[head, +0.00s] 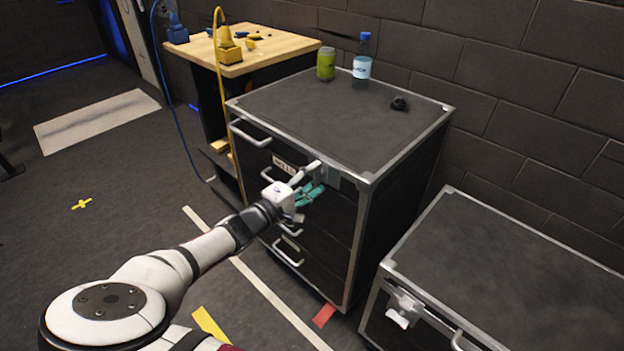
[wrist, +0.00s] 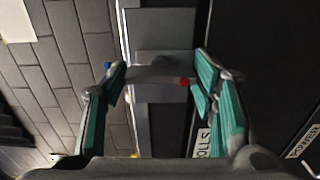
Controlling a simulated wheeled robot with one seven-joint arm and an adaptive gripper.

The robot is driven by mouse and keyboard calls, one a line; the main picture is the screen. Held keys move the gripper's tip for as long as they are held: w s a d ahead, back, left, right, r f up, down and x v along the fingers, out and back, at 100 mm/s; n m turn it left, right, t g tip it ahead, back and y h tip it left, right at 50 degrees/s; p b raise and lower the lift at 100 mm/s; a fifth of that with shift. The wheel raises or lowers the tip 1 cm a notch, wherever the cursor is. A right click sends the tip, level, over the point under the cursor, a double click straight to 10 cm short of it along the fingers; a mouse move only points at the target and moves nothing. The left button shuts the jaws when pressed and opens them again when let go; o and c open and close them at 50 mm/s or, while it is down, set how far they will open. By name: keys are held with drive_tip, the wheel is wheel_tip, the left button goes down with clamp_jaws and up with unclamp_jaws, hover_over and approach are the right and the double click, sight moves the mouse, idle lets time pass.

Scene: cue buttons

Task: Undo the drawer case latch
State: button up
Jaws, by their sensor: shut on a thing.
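The black drawer case (head: 310,130) with metal edges stands in the middle of the head view. Its latch (head: 331,181) is on the upper right of the drawer front, partly hidden by my gripper (head: 312,192). In the wrist view the latch's grey lever (wrist: 158,75), with a small red mark, lies across a grey plate (wrist: 165,30). The teal fingers of my gripper (wrist: 162,85) are on both sides of the lever, shut on it. The drawers look closed, though my arm hides part of the front.
A lower black case (head: 500,260) with a pale latch (head: 402,312) is at right. A wooden-topped bench (head: 262,52) stands behind left. Open floor lies left.

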drive_tip(key=o, duration=1.2)
drive_tip(key=v, duration=1.2)
